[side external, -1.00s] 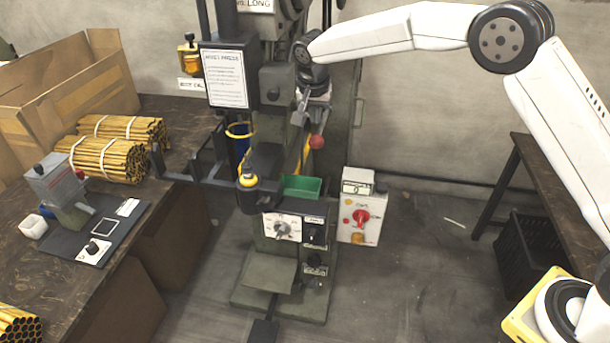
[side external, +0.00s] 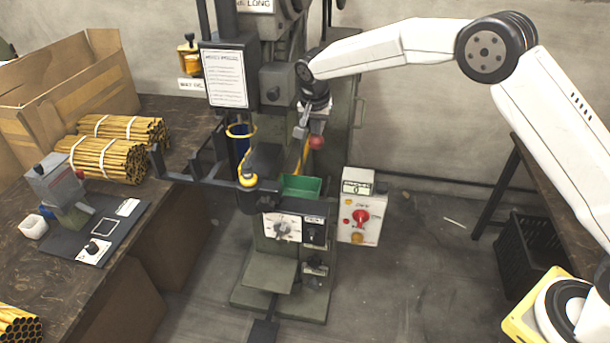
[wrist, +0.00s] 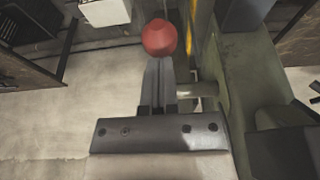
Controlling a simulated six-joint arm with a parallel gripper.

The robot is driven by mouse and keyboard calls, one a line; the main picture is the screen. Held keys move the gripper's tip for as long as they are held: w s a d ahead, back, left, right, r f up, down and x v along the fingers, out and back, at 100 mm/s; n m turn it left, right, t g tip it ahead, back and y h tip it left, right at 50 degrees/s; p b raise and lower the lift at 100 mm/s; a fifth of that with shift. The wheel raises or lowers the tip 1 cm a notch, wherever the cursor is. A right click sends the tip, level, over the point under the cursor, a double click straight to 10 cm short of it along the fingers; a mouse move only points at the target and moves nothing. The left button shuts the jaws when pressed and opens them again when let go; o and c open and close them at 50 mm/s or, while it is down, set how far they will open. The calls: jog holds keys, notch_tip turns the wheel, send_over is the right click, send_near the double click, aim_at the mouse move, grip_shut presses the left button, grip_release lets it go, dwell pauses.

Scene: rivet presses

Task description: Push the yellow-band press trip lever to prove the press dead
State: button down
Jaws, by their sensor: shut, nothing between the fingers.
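The trip lever's red ball knob (side external: 317,142) is at the right side of the press (side external: 270,88), beside a yellow strip (side external: 305,156). My gripper (side external: 302,131) is shut and empty, just above and left of the knob in the side view. In the wrist view the red knob (wrist: 159,38) lies straight beyond the tips of my closed fingers (wrist: 158,62). Whether the tips touch it, I cannot tell. Most of the lever's rod is hidden.
A control box (side external: 360,208) with a red switch stands right of the press. A green tray (side external: 301,187) sits below the knob. A bench (side external: 125,225) with tube bundles (side external: 105,158) and a cardboard box (side external: 75,85) is at left.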

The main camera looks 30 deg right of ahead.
aim_at(316, 141)
jog(key=shift+s+a+f, duration=0.1)
jog(key=shift+f, duration=1)
jog(key=shift+s+f, duration=0.15)
jog(key=shift+f, duration=0.6)
